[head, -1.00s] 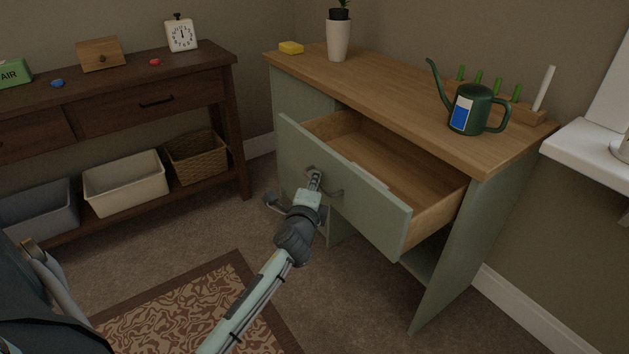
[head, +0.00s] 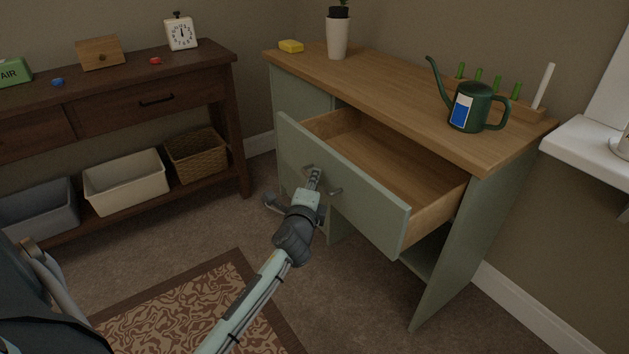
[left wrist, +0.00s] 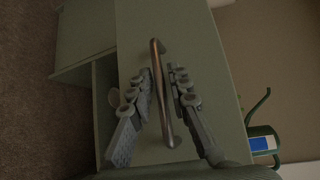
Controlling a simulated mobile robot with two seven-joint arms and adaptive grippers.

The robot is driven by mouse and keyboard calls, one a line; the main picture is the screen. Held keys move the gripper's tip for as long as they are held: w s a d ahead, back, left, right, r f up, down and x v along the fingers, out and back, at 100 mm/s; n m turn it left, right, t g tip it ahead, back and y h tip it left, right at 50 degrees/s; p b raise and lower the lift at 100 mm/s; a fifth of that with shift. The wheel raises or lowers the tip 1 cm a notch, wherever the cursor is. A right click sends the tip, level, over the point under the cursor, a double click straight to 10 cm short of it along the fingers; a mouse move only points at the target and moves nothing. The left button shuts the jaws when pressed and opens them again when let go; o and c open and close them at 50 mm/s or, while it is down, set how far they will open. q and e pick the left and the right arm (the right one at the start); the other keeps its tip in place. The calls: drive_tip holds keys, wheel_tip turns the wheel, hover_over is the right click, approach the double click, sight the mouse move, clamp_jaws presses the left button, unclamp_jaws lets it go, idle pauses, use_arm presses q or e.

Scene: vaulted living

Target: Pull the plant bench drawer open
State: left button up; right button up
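The plant bench (head: 460,225) is sage green with a wooden top. Its drawer (head: 345,185) stands well out, showing a bare, empty wooden inside. The drawer's bow handle (head: 335,191) is on the front panel. My left gripper (head: 316,174) is at this handle, partly covering it in the head view. In the left wrist view the metal handle (left wrist: 163,100) runs between the two fingers (left wrist: 161,72). The fingers are apart, with a narrow gap seen on each side of the handle. My right gripper is not in view.
On the bench top stand a green watering can (head: 478,108), a potted plant (head: 338,38), a yellow sponge (head: 291,46) and a peg rack (head: 527,108). A dark console table (head: 200,75) with bins is at left. A patterned rug (head: 185,310) lies on open floor.

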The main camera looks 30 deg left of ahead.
use_arm(q)
drive_tip(key=v, duration=1.1)
drive_tip(key=shift+s+d, duration=0.2)
drive_tip(key=shift+s, duration=0.1)
drive_tip(key=s+f+n+g+h, duration=0.1)
drive_tip(key=s+f+n+g, duration=0.25)
drive_tip(key=f, duration=0.45)
drive_tip(key=s+f+n+g+h, duration=0.1)
drive_tip(key=s+f+n+g, duration=0.25)
drive_tip(key=f, duration=0.55)
drive_tip(key=s+d+f+n+g+h, duration=0.1)
drive_tip(key=s+d+f+n+g, duration=0.1)
drive_tip(key=s+f, duration=0.3)
drive_tip(key=s+d+f+n+g+h, duration=0.2)
drive_tip(key=s+d+f+n+g, duration=0.1)
drive_tip(key=s+f, duration=0.3)
drive_tip(key=shift+s+f+n, duration=0.3)
drive_tip(key=shift+s+n, duration=0.4)
drive_tip(key=shift+s, duration=0.5)
